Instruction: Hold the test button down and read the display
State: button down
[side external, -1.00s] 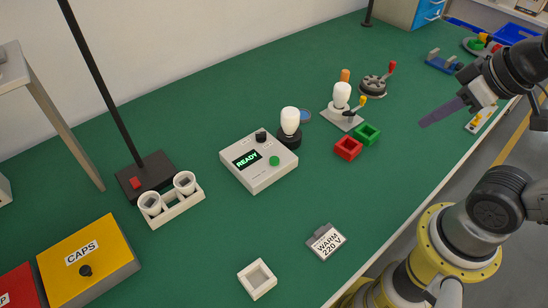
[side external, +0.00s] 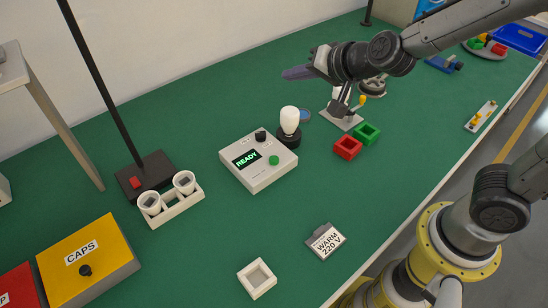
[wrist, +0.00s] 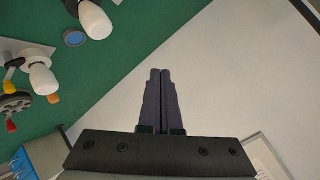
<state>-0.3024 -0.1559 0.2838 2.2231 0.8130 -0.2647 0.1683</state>
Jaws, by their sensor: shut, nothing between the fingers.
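The test box (side external: 262,172) is a pale grey unit on the green table, in the middle of the side view. Its display (side external: 246,159) reads READY in green. A green button (side external: 274,160) and a black knob (side external: 260,136) sit on its top. A white bulb (side external: 290,120) stands upright in a black socket behind the box; a bulb (wrist: 95,20) also shows in the wrist view. My gripper (side external: 286,74) is shut and empty, held in the air beyond the box and up to its right. The wrist view shows its dark fingers (wrist: 160,75) together.
A red block (side external: 347,148) and a green block (side external: 367,133) stand right of the box. A card (side external: 326,242) reading WARM 220 V and a white square holder (side external: 257,279) lie in front. A cup rack (side external: 172,208) and a black lamp post (side external: 102,85) stand left.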

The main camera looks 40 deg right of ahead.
jog(key=g, duration=0.2)
send_over(277, 163)
notch_tip(277, 163, down, 9)
jog(key=shift+f+n, duration=0.35)
jog(key=shift+n, duration=0.15)
jog(key=shift+f, duration=4.4)
jog(key=shift+f, duration=0.15)
jog(key=shift+f, duration=0.25)
jog(key=shift+f, duration=0.45)
